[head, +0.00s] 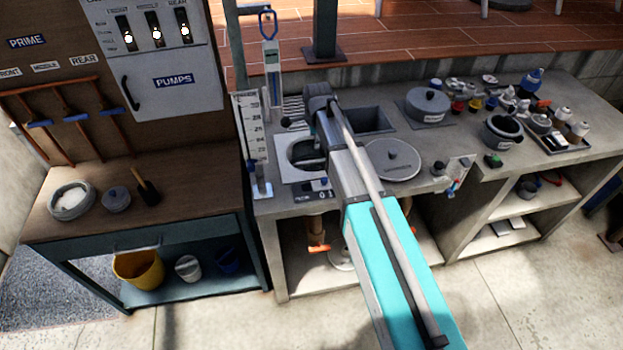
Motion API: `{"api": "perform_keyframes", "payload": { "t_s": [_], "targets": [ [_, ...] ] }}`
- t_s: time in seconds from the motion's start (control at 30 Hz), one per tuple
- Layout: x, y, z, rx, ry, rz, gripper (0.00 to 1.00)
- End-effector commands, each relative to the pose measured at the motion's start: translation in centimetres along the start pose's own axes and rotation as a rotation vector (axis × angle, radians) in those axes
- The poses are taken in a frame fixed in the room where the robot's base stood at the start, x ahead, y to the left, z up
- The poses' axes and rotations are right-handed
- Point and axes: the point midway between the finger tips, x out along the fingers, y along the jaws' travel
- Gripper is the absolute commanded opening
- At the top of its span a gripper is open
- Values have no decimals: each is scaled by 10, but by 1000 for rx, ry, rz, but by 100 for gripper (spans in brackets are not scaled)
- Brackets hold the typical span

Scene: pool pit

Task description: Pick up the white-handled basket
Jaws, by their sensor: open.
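I cannot clearly make out a basket with a white handle. A round opening (296,161) in a white square plate is set in the middle counter, with a dark shape inside that my arm partly covers. My gripper (312,140) is at the far end of my arm, over or beside this opening. Its fingers are small and mostly hidden, and I see nothing held in it. I cannot tell whether it touches anything.
A round grey lid (393,159) and a rectangular basin (372,120) lie right of my arm. A lidded pot (428,104), a dark pot (502,132) and small bottles crowd the right counter. An upright gauge board (251,130) stands close on the left. Buckets, one yellow (138,270), stand below the left table.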

Motion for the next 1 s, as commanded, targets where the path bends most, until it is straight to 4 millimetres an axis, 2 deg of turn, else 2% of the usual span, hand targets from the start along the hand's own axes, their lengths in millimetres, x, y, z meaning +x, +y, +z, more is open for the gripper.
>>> {"api": "perform_keyframes", "payload": {
  "t_s": [0.57, 1.0],
  "targets": [
    [5, -4, 5, 23, -1, -3, 61],
    [36, -3, 6, 21, -1, -3, 61]
  ]
}}
